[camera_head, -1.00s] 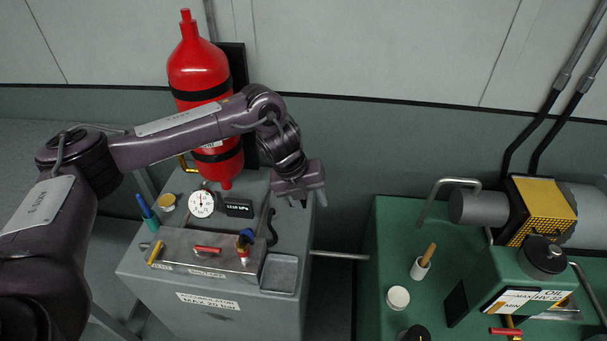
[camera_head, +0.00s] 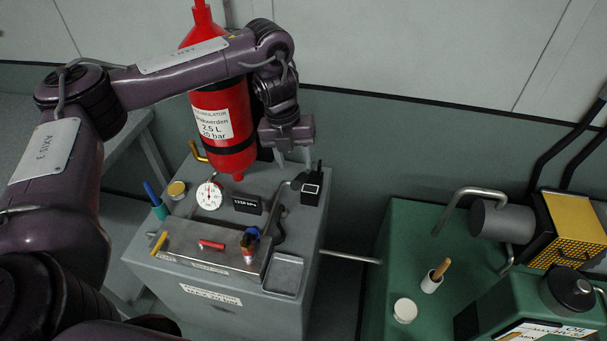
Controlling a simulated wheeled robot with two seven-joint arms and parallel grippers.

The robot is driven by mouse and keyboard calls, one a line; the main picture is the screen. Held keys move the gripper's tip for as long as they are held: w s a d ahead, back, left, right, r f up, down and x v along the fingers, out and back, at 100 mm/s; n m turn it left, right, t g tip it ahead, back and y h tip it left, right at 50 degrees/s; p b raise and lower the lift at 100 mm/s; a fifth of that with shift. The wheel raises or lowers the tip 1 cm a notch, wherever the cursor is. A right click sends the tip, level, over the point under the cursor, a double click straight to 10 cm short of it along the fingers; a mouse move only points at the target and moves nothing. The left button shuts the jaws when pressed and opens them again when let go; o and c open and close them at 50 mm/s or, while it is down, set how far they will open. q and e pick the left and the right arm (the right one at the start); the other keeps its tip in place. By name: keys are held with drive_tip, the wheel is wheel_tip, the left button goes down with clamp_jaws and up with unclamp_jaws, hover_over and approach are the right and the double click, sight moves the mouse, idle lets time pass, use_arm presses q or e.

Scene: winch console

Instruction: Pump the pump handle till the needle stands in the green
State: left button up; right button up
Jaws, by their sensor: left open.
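My left gripper (camera_head: 293,158) points down above the back right of the grey cabinet (camera_head: 225,320); its jaws are open and empty. A small black block with a pale square face (camera_head: 311,188) stands just below it, apart from the fingers. A bent grey rod (camera_head: 284,188) runs beside that block; I cannot tell for sure which part is the pump handle. A round white gauge (camera_head: 209,195) stands left of a dark display (camera_head: 247,204). Its needle and any green band are too small to read. My right gripper is not in view.
An empty tray (camera_head: 284,274) sits at right. A green unit (camera_head: 390,265) stands farther right.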

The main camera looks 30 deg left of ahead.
sight(297, 178)
use_arm(q)
drive_tip(key=f, duration=0.4)
drive_tip(key=d+f+p, duration=0.1)
drive_tip(key=f, duration=0.1)
drive_tip(key=shift+s+f, duration=0.15)
drive_tip(key=shift+f, duration=0.35)
clamp_jaws()
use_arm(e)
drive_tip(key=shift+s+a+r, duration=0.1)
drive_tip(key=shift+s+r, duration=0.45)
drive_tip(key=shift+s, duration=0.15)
